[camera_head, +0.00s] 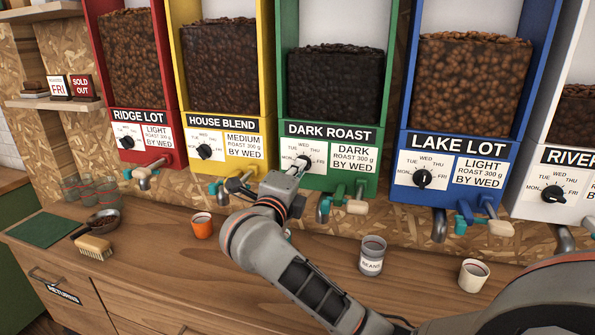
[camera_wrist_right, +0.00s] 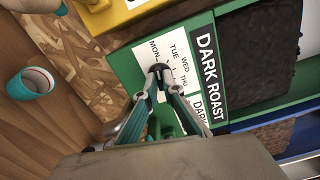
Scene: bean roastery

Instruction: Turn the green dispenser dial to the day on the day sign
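The green dispenser (camera_head: 283,90), labelled DARK ROAST, stands in the middle of the row in the head view. Its black dial (camera_head: 304,161) sits on a white plate with day names; it also shows in the wrist view (camera_wrist_right: 159,69). My right gripper (camera_head: 299,168) reaches up to this dial. In the wrist view its two fingertips (camera_wrist_right: 158,82) close in on both sides of the knob and appear to grip it. The dial's pointer is hidden or too small to read. The day sign (camera_head: 57,87), on the left shelf, appears to read FRI. My left gripper is out of view.
A red SOLD OUT sign (camera_head: 82,87) stands beside the day sign. Yellow (camera_head: 176,70) and blue (camera_head: 406,100) dispensers flank the green one.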

